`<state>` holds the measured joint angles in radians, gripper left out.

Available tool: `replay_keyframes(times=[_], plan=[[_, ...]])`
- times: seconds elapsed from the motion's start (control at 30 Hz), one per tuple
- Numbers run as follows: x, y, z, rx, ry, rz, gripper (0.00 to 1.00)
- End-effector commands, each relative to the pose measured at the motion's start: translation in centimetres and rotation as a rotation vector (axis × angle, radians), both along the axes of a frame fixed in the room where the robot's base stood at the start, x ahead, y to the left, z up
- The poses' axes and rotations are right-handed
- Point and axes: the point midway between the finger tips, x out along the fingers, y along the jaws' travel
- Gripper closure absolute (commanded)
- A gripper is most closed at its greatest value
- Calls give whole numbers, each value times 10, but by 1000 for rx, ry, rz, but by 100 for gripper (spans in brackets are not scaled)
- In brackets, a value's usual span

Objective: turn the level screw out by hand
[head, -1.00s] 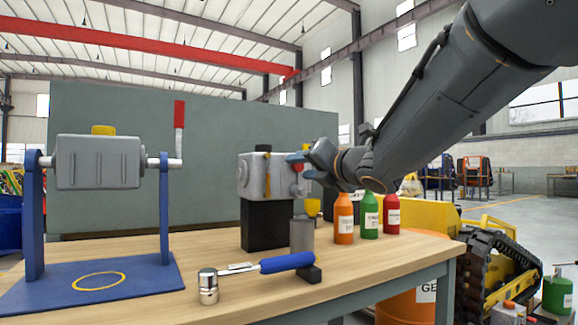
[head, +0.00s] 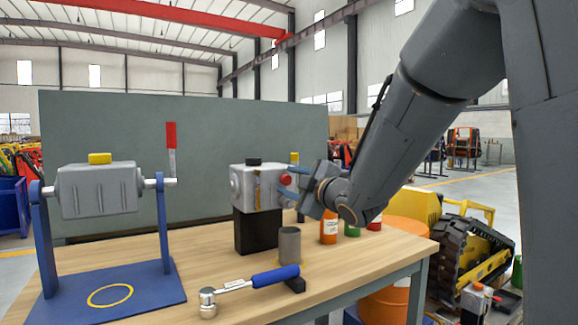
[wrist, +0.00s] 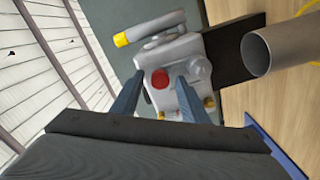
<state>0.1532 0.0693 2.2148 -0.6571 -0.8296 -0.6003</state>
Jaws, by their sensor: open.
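The grey gear housing (head: 243,188) stands on a black block (head: 258,232) on the table. A round red screw head (head: 286,180) is on its right end face, and it also shows in the wrist view (wrist: 160,79). I take it for the level screw. My gripper (head: 282,190) is at that end face, coming from the right. In the wrist view its two open fingers (wrist: 160,84) lie on either side of the red head; I cannot tell whether they touch it. A yellow-gripped crank handle (wrist: 122,39) and a grey round boss (wrist: 200,68) are close by.
A grey cup (head: 290,246) stands before the block. A ratchet wrench with blue handle (head: 274,276) lies at the front. Several bottles, one orange (head: 328,228), stand below my arm. A blue stand (head: 166,225) holds another housing (head: 98,192) at left.

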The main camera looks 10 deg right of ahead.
Motion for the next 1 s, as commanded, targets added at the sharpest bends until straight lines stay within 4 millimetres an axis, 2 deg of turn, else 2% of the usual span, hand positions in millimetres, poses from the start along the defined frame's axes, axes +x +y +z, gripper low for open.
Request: replay_keyframes(times=[0.1, 0.37, 0.8, 1.0], plan=[[-1, 0, 4, 145, 51, 0, 59], [-1, 0, 2, 307, 103, -1, 59], [-1, 0, 3, 952, 313, -2, 59], [0, 0, 0, 1033, 335, 1, 59]])
